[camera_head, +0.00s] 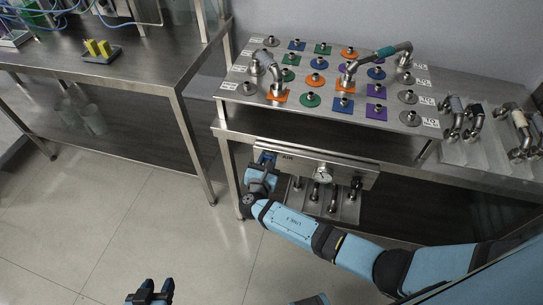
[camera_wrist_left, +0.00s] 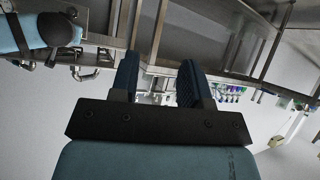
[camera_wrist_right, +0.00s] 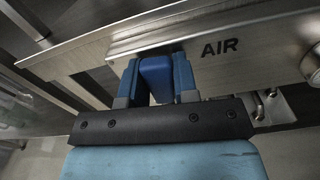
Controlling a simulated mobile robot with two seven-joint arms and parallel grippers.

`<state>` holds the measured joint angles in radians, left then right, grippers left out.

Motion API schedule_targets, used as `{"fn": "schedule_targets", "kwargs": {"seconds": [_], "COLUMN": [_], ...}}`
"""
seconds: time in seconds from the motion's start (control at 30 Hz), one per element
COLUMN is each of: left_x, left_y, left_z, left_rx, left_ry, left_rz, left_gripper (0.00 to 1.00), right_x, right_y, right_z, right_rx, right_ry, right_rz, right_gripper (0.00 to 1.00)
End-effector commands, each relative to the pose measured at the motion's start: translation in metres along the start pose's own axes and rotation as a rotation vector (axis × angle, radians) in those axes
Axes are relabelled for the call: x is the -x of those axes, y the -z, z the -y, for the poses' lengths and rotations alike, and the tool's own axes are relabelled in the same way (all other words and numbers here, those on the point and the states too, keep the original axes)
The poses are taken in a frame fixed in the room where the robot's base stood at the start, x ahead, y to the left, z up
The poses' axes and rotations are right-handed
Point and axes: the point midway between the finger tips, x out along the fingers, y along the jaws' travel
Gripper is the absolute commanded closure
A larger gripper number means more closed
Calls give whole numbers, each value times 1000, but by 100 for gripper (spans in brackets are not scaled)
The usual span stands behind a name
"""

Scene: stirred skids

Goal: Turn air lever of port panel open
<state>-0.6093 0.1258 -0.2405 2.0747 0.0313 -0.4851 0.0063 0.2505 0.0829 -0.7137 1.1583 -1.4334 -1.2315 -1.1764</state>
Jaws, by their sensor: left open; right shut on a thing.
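The port panel (camera_head: 335,172) is a steel box under the front of the table, with a round gauge on its face. In the right wrist view the panel (camera_wrist_right: 275,45) carries the printed word AIR. The blue air lever (camera_wrist_right: 155,78) is just left of that word, between the fingers of my right gripper (camera_wrist_right: 155,80), which is shut on it. In the head view my right gripper (camera_head: 264,165) is at the panel's left end and hides most of the lever. My left gripper (camera_head: 150,292) is open and empty, low over the floor; its fingers (camera_wrist_left: 158,80) show apart in the left wrist view.
The table above the panel bears a plate (camera_head: 225,87) with coloured port squares and pipe pieces. Several pipe elbows (camera_head: 475,115) stand at its right. Another steel table (camera_head: 140,75) is at the left, holding a yellow-pegged block (camera_head: 100,50). The floor between is clear.

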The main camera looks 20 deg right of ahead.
Motion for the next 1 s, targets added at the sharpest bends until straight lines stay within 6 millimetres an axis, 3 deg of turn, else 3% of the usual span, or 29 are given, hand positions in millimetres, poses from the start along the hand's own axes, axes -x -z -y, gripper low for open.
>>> {"fn": "schedule_targets", "kwargs": {"seconds": [0.3,0.8,0.83,0.93,1.0], "left_x": [3,2,2,3,3], "left_y": [4,4,4,5,6], "left_z": [1,1,1,2,2], "left_rx": [14,19,18,15,12], "left_ry": [4,5,5,5,4], "left_rz": [10,11,11,9,8], "left_gripper": [57,57,57,57,57], "right_x": [-2,-2,-2,-2,-2], "right_y": [-2,-1,-1,-1,-1], "right_z": [-7,-8,-8,-8,-8], "right_rx": [108,127,127,126,126], "right_ry": [1,1,1,1,1], "right_rz": [4,4,4,3,3], "right_gripper": [100,100,70,47,47]}}
